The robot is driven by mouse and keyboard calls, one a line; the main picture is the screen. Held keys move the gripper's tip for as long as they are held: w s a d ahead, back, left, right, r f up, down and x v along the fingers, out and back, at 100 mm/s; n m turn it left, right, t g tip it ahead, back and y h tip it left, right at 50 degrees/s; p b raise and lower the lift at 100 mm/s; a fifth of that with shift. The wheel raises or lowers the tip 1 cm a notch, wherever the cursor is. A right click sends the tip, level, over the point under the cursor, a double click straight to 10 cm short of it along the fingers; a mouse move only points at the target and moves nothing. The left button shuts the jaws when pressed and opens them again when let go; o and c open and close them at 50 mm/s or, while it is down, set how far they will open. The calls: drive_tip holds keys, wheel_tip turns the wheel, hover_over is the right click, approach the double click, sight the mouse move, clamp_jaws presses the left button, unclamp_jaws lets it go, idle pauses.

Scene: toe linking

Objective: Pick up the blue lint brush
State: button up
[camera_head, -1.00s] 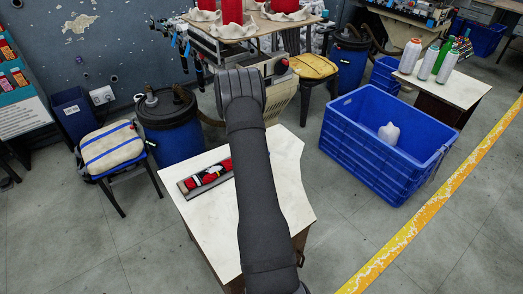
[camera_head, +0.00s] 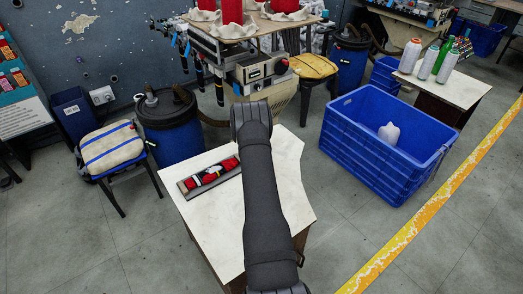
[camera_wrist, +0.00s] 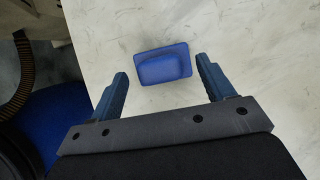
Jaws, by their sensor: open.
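The blue lint brush (camera_wrist: 164,65) lies on the pale table top (camera_wrist: 230,35) in the wrist view, a small rounded rectangular block. My gripper (camera_wrist: 162,82) is open, with one finger to the left of the brush and one to the right. Both fingers are apart from the brush, which lies slightly beyond the fingertips, roughly centred between them. The gap in height between fingers and brush is hard to tell. In the head view my arm covers the brush and the gripper, while the table (camera_head: 205,222) shows around the arm.
A grey tray (camera_head: 210,177) with red, white and black items lies on the table left of my arm. A blue drum (camera_head: 172,130) stands behind to the left. A large blue crate (camera_head: 370,160) is to the right on the floor. The table's right part is clear.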

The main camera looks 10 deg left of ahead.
drive_tip(key=shift+x, duration=1.15)
drive_tip(key=c, duration=1.1)
drive_tip(key=shift+r, duration=0.1)
drive_tip(key=shift+r, duration=0.45)
wheel_tip(320, 180, up, 3)
drive_tip(key=shift+f, duration=0.1)
drive_tip(key=s+d+r, duration=0.1)
drive_tip(key=d+r, duration=0.1)
drive_tip(key=d, duration=0.1)
drive_tip(key=s+d+r, duration=0.1)
drive_tip(key=d+r, duration=0.1)
drive_tip(key=d, duration=0.2)
drive_tip(key=s+d+r, duration=0.2)
drive_tip(key=d+r, duration=0.1)
drive_tip(key=d, duration=0.1)
drive_tip(key=shift+r, duration=0.1)
